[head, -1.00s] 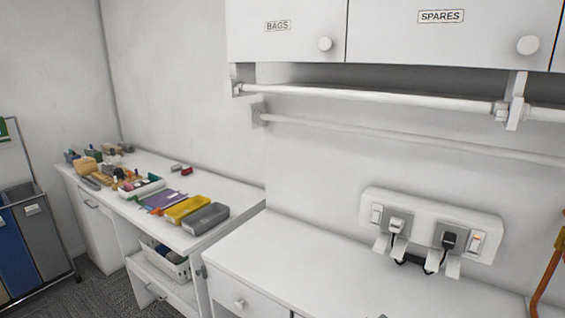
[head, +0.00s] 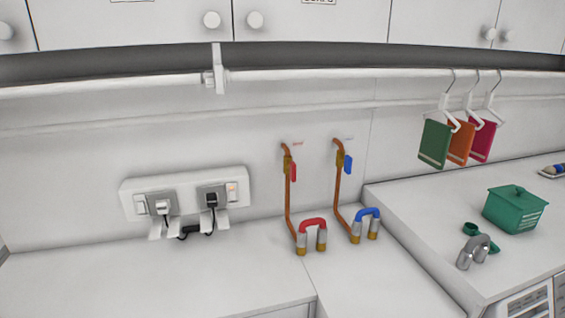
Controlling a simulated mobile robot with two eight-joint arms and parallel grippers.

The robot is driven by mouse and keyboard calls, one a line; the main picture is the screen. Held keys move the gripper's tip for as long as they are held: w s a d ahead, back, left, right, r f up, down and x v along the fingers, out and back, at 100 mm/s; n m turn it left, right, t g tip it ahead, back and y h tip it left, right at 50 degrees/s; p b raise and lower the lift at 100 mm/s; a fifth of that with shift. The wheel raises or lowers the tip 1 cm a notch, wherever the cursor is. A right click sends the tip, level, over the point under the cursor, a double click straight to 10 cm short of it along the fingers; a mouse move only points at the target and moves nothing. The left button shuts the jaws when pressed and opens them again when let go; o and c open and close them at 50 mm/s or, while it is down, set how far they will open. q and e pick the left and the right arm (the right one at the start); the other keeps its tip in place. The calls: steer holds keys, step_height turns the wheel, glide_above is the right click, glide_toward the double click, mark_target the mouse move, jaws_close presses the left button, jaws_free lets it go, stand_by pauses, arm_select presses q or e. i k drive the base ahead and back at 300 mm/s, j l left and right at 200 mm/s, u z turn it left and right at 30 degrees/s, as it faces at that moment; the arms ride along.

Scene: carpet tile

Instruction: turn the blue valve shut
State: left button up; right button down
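The blue valve lever (head: 348,165) sits on a copper pipe (head: 338,190) on the wall, right of centre in the head view. The lever hangs roughly along the pipe, slightly tilted. A blue-topped hose loop (head: 368,213) with metal ends stands at the foot of this pipe. To its left, a red valve lever (head: 293,171) is on a similar copper pipe (head: 288,200), with a red-topped loop (head: 313,224) below. Small labels above the pipes are too small to read. Neither of my grippers shows in the head view.
A white socket panel (head: 185,192) with plugs is on the wall at left. A rail (head: 130,84) runs below the cupboards; green, orange and pink cloths hang from it at right. A green basket (head: 515,208) and a grey tap-like piece (head: 478,250) are on the right counter. The front counter (head: 210,275) is clear.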

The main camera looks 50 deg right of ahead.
mark_target(348, 160)
steer(key=z, duration=2.2)
